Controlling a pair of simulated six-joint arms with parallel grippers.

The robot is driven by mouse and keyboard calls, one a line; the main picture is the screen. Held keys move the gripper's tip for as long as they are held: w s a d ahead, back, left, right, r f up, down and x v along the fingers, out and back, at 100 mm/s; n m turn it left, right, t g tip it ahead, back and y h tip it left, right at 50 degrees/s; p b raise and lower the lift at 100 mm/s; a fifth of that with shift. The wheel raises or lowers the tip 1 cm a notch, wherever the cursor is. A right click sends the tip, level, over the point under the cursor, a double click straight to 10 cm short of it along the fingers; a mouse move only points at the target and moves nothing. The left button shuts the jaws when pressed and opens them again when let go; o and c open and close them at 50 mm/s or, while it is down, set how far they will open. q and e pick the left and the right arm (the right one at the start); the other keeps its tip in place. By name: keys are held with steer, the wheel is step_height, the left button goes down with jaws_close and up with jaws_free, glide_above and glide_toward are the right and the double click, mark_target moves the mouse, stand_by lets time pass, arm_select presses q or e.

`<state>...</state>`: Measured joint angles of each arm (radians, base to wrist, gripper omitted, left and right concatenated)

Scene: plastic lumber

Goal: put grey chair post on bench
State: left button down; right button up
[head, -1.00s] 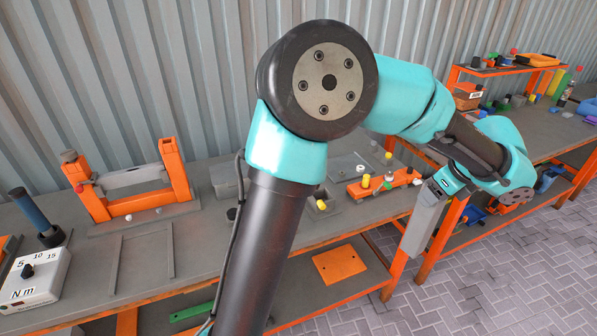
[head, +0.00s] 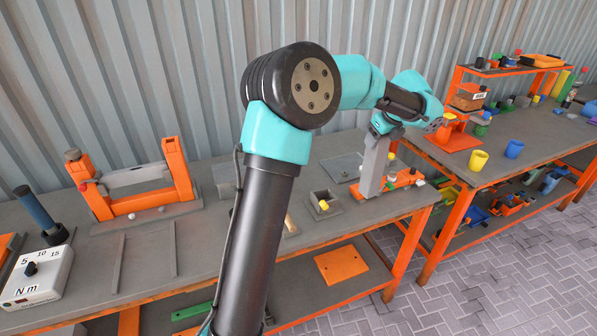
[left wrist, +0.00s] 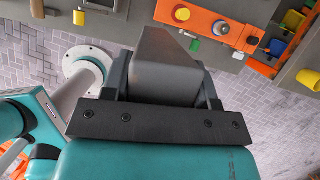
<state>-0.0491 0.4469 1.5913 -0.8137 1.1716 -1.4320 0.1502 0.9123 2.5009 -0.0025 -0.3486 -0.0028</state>
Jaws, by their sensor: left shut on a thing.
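The grey chair post (head: 373,165) hangs roughly upright from my left gripper (head: 381,133) at the right end of the near bench (head: 205,250). Its lower end appears over the bench top beside an orange block with pegs; I cannot tell whether it touches. In the left wrist view the post (left wrist: 165,65) sits between the two dark fingers of my left gripper (left wrist: 163,85), which is shut on it. My right gripper is not in view.
The orange block (head: 405,181) carries yellow and white pegs. A grey square box (head: 325,205) stands left of the post. An orange frame (head: 180,172) and a torque tester (head: 38,275) are farther left. Yellow (head: 478,160) and blue (head: 513,148) cups stand on the right bench.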

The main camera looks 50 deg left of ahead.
arm_select(q)
steer(key=s+a+r, duration=0.1)
steer(key=a, duration=1.3)
steer(key=s+a+r+m, duration=0.1)
steer(key=s+a, duration=0.1)
steer(key=a, duration=1.1)
steer(key=shift+s+a+r, duration=0.3)
steer(key=shift+a, duration=0.1)
steer(key=shift+f, duration=0.1)
step_height(320, 180, down, 6)
steer(key=shift+f, duration=2)
